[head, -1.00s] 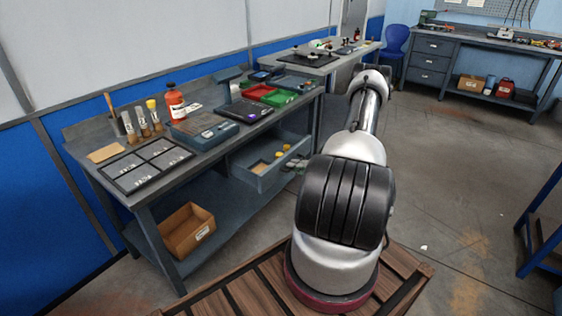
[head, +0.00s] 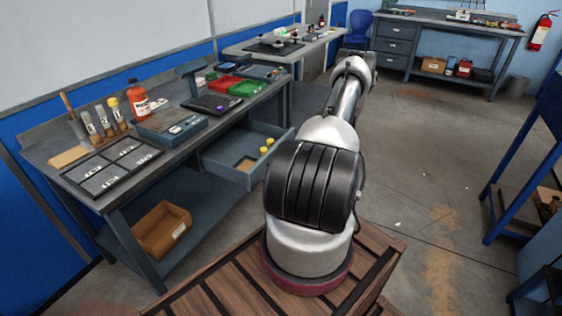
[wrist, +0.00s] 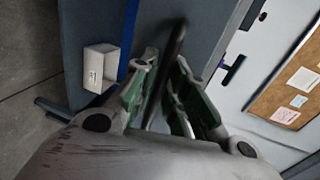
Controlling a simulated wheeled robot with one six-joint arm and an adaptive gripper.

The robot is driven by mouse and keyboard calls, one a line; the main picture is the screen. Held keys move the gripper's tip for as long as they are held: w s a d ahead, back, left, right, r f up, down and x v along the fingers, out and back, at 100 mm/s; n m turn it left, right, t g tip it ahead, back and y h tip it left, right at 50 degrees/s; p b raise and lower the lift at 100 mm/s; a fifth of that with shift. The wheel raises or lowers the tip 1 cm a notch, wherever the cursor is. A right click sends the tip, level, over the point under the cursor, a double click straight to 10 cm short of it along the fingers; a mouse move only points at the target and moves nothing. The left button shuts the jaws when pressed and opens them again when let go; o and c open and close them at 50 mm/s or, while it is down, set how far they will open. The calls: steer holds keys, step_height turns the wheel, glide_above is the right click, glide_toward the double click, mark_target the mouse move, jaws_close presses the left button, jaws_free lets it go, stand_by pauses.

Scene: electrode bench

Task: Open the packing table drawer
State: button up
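A grey workbench (head: 187,155) stands at the left in the head view. A drawer (head: 228,174) under its top is pulled out and holds small yellow-capped items. A far bench has a stack of closed drawers (head: 394,48). I cannot tell which is the packing table. My arm reaches away from me; its far end is past the near bench, and the fingertips are hidden in the head view. In the wrist view my gripper (wrist: 168,92) has its green-padded fingers apart. A dark, blurred strip shows between them; I cannot tell whether it is touched.
A second table (head: 240,47) stands behind the near bench. A cardboard box (head: 163,229) is on the lower shelf. A blue chair (head: 359,29) is at the back, and a blue frame (head: 512,190) at the right. The floor between is clear.

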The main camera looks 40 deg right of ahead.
steer(key=shift+o, duration=0.9)
steer(key=v, duration=1.2)
